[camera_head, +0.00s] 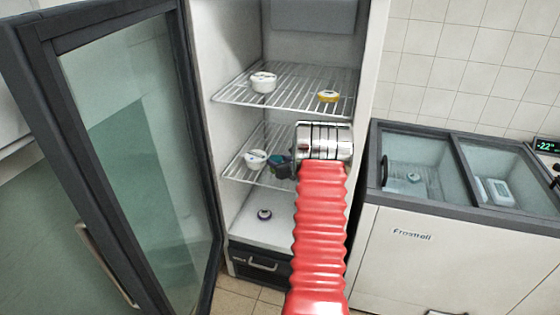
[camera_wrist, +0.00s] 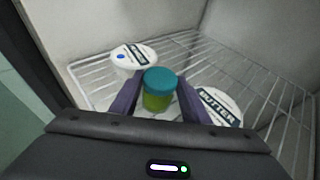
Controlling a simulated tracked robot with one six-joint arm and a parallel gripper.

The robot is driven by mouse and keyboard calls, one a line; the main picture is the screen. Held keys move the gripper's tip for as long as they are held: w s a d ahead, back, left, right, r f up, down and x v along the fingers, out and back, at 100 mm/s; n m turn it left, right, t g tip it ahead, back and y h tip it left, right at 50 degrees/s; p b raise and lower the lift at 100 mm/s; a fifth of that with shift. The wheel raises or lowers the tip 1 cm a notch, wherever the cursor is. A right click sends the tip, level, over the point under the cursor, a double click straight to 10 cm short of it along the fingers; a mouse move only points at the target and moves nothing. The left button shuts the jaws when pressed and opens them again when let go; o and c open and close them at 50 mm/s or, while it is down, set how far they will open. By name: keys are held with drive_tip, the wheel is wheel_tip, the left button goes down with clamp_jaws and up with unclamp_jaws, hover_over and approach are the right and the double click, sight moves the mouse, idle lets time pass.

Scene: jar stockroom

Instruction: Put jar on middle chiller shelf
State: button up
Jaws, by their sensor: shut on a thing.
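A small jar (camera_wrist: 159,92) with a teal lid and green contents is between the two purple fingers of my gripper (camera_wrist: 158,86) in the wrist view. My gripper is shut on it, and the jar looks upright. Below and around it is the wire middle shelf (camera_wrist: 262,75) of the open chiller, which also shows in the head view (camera_head: 238,172). I cannot tell whether the jar's base touches the wires. In the head view my red arm and wrist hide most of my gripper and the right part of this shelf.
A white tub (camera_wrist: 133,60) stands left of the jar and a butter tub (camera_wrist: 222,104) close on its right. The upper shelf (camera_head: 290,90) holds two tubs; a small jar (camera_head: 264,214) stands on the chiller floor. The glass door (camera_head: 140,150) is open at left. A chest freezer (camera_head: 440,250) stands right.

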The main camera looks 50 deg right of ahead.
drive_tip(key=o, duration=1)
drive_tip(key=shift+s, duration=0.1)
drive_tip(key=v, duration=1.2)
